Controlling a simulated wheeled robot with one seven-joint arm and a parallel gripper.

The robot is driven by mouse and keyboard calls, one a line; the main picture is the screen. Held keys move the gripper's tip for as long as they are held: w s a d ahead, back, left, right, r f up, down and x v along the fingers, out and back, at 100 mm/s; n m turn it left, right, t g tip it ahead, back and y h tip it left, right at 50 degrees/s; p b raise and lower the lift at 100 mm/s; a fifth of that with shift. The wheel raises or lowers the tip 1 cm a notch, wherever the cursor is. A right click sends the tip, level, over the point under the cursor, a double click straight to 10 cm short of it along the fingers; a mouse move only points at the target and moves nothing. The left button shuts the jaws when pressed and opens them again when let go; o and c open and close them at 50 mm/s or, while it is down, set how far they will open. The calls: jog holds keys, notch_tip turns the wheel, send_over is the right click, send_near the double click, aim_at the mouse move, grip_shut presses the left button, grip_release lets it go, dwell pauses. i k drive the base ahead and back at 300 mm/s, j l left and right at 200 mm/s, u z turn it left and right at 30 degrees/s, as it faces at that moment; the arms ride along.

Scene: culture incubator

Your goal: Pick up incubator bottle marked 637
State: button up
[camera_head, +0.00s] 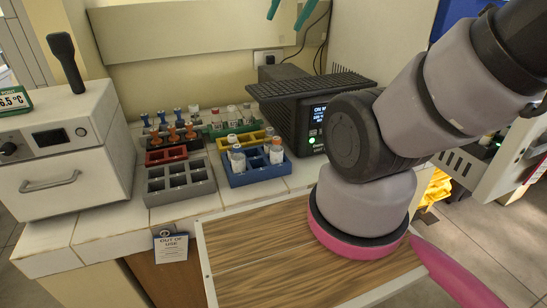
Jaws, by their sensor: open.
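Several small capped bottles stand in racks on the white tiled counter. In the blue rack (257,177), one bottle (276,155) with a whitish and orange top is at the right and a clear one (238,160) is at the left. More clear bottles (232,114) stand in a green rack further back. The markings are too small to read, so I cannot tell which bottle is 637. My arm reaches out of the picture at the upper right. My gripper is not in view.
A black device (296,112) with a lit display stands behind the racks. A grey rack (180,184) has empty-looking slots; a dark red rack (166,156) and blue and orange knobbed items are behind it. A white oven-like box (65,150) is left. An "OUT OF USE" tag (171,248) hangs at the counter edge.

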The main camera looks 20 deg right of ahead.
aim_at(276, 150)
jog(key=z, duration=1.2)
jog(key=k+j+z, duration=0.25)
jog(key=k+j, duration=0.2)
jog(key=j, duration=0.15)
jog(key=k+j+z, duration=0.3)
jog(key=k+j, duration=0.25)
